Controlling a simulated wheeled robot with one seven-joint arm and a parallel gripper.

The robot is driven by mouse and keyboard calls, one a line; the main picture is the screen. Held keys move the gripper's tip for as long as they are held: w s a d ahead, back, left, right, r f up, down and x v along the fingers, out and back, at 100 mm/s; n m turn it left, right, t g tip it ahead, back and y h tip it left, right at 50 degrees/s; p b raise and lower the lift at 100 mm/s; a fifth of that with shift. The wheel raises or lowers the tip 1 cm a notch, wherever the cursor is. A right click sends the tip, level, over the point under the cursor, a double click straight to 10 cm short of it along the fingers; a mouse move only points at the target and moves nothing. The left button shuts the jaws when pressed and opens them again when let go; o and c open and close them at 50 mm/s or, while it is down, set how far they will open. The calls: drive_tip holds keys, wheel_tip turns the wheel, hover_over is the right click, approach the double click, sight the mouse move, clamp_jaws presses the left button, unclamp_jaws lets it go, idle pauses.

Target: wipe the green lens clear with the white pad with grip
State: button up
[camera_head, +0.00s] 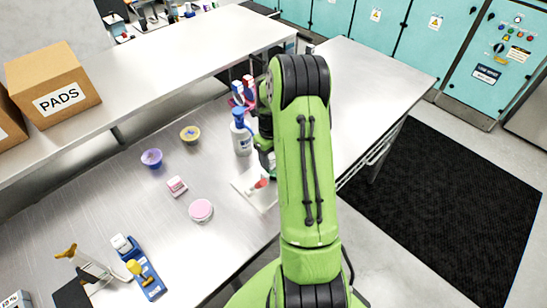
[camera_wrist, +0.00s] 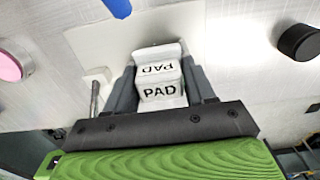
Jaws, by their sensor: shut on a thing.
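The white pad with grip (camera_wrist: 160,90), a pale block marked PAD on two faces, sits between the fingers of my gripper (camera_wrist: 159,68) in the wrist view. The gripper is shut on it. A wider white part shows behind the block.
On the steel bench (camera_head: 110,215), a white board (camera_head: 247,197) carries a red-tipped item beside my arm. A black cylinder (camera_wrist: 300,42) is right in the wrist view.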

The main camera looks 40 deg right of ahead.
drive_tip(key=shift+w+d+r, duration=0.1)
drive_tip(key=shift+r+p, duration=2.35)
drive_tip(key=shift+r, duration=1.2)
drive_tip(key=shift+f, duration=0.1)
